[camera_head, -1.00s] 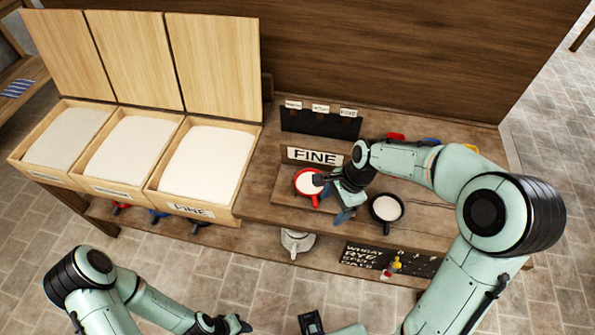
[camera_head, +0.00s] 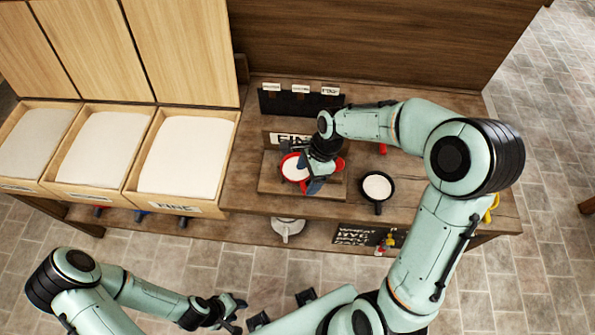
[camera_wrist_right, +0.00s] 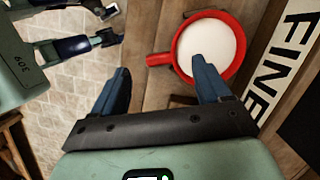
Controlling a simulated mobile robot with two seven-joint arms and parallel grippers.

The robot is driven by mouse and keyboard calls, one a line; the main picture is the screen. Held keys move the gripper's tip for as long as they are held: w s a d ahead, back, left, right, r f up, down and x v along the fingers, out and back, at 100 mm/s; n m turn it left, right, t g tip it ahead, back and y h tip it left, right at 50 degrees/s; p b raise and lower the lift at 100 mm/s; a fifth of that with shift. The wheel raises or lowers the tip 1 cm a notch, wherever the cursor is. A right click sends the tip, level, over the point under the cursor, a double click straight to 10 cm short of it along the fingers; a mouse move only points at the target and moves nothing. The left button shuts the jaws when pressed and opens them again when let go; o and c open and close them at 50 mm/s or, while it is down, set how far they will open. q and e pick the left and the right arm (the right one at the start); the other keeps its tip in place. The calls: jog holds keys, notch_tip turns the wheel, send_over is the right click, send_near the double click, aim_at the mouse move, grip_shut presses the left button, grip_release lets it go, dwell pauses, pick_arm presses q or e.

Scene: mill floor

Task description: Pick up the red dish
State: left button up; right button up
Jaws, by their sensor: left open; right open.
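The red dish (camera_head: 284,171) is round with a short handle and holds something white. It sits on a wooden board in front of the FINE sign. My right gripper (camera_head: 309,174) is open at the dish's right side and partly hides it. In the right wrist view, the red dish (camera_wrist_right: 240,55) is beyond the open fingers of my right gripper (camera_wrist_right: 160,66). Its handle shows between the fingertips, and one fingertip overlaps the white contents; whether they touch is unclear. My left gripper (camera_head: 236,310) is open and empty, low in the picture, away from the bench.
A black pan (camera_head: 377,199) with white contents stands right of the board. The FINE sign (camera_wrist_right: 284,62) is close behind the dish. Bins of pale powder (camera_head: 183,207) stand at left. A grey jug (camera_head: 287,229) and a chalkboard (camera_head: 352,234) are below the bench top.

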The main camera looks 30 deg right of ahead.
aim_at(303, 185)
jog(key=x, duration=0.4)
jog(key=shift+d+f, duration=0.1)
jog(key=shift+f, duration=0.1)
jog(key=c, duration=1.4)
jog(key=shift+r, duration=0.1)
pick_arm(q)
jog(key=w+r+p, duration=0.2)
jog(key=shift+w+r, duration=0.2)
jog(key=shift+r, duration=0.1)
pick_arm(e)
notch_tip(303, 185, up, 20)
